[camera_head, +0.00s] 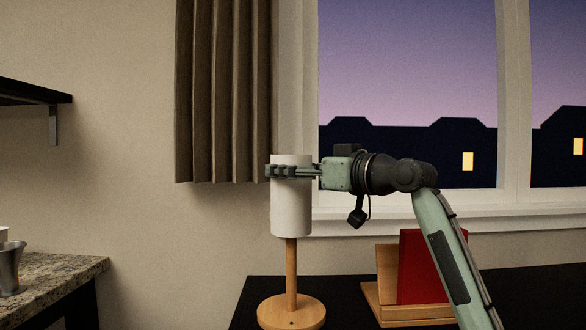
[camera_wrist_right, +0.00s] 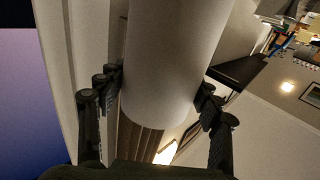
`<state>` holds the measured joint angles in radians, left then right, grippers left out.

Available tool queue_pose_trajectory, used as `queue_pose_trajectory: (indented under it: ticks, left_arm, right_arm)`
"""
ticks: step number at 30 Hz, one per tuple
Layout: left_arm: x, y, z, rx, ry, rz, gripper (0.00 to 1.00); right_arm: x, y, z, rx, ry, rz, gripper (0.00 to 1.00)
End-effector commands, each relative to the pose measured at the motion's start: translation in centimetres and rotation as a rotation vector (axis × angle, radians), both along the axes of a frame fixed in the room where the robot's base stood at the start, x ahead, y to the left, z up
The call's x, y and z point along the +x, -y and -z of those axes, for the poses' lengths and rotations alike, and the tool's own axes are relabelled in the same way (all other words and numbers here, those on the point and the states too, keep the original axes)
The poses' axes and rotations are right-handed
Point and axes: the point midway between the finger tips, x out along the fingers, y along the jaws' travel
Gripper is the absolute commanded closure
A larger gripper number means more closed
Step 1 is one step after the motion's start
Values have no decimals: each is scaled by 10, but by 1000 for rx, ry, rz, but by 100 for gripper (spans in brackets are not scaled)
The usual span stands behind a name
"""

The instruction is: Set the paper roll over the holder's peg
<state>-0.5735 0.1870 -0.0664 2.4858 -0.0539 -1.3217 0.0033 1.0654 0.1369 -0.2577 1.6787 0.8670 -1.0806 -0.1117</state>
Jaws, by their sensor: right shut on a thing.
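The white paper roll (camera_head: 291,208) is upright in the middle of the head view. My right gripper (camera_head: 280,171) is shut on it near its top end, reaching in from the right. In the right wrist view the fingers lie on both sides of the roll (camera_wrist_right: 170,60). The wooden holder has a round base (camera_head: 291,313) on the dark tabletop and an upright peg (camera_head: 291,272). The peg shows directly below the roll's lower end, in line with it. The peg's upper part is hidden; I cannot tell whether it is inside or behind the roll. My left gripper is out of view.
A wooden stand (camera_head: 388,286) with a red board (camera_head: 420,267) is on the dark tabletop (camera_head: 535,292), right of the holder, near my right forearm. A brown curtain (camera_head: 225,90) and window are behind. A granite counter (camera_head: 60,275) with a metal cup (camera_head: 10,268) is at left.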

Motion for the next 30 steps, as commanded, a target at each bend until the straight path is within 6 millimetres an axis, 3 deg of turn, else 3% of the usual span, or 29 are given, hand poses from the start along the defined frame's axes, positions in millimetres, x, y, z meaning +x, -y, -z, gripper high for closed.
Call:
queue_pose_trajectory:
  ticks: [30]
  left_arm:
    - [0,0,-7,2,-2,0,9]
  right_arm:
    - [0,0,0,0,1,0,65]
